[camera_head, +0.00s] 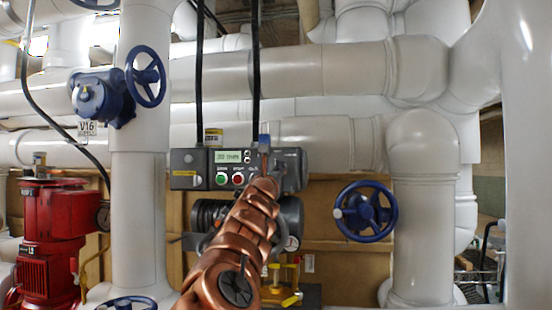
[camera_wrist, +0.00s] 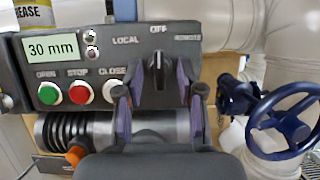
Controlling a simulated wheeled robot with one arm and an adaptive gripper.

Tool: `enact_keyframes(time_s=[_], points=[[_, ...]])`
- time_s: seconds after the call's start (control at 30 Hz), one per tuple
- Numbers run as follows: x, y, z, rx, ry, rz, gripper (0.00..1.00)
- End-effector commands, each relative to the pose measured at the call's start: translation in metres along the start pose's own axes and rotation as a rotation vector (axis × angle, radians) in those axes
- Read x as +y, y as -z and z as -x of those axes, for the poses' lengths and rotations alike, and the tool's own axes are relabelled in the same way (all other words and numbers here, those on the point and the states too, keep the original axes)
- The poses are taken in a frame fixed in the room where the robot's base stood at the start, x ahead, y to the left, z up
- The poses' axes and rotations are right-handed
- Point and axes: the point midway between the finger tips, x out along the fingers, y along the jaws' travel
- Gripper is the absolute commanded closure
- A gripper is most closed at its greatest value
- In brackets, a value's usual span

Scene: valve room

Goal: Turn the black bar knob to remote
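The black bar knob (camera_wrist: 157,70) is on the grey control panel (camera_wrist: 60,25) in the wrist view. Its bar stands upright, pointing at the OFF label. LOCAL is printed to its left; a smaller label to its right is too blurred to read surely. My gripper (camera_wrist: 160,80) is open, with one purple-padded finger on each side of the knob and some gap showing. I cannot tell how far the fingertips are from the panel. In the head view my gripper (camera_head: 264,145) is in front of the panel (camera_head: 205,160), and my arm hides the knob.
Green OPEN (camera_wrist: 49,93), red STOP (camera_wrist: 79,93) and white CLOSE (camera_wrist: 112,91) buttons sit left of the knob, below a display reading 30 mm (camera_wrist: 54,48). A blue handwheel (camera_wrist: 285,128) is at right. White pipes (camera_head: 330,70) run behind; a red pump (camera_head: 60,220) stands left.

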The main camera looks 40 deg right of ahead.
Motion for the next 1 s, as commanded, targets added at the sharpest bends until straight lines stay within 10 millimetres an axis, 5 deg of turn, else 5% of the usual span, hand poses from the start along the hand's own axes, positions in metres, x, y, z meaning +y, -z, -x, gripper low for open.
enact_keyframes(time_s=[0.33, 0.73, 1.0], points=[[0.002, -0.003, -0.034, 0.001, -0.004, 0.0, 0.62], [0.001, 0.0, -0.04, 0.0, -0.001, 0.0, 0.62], [0.001, 0.0, -0.039, 0.0, -0.001, 0.0, 0.88]])
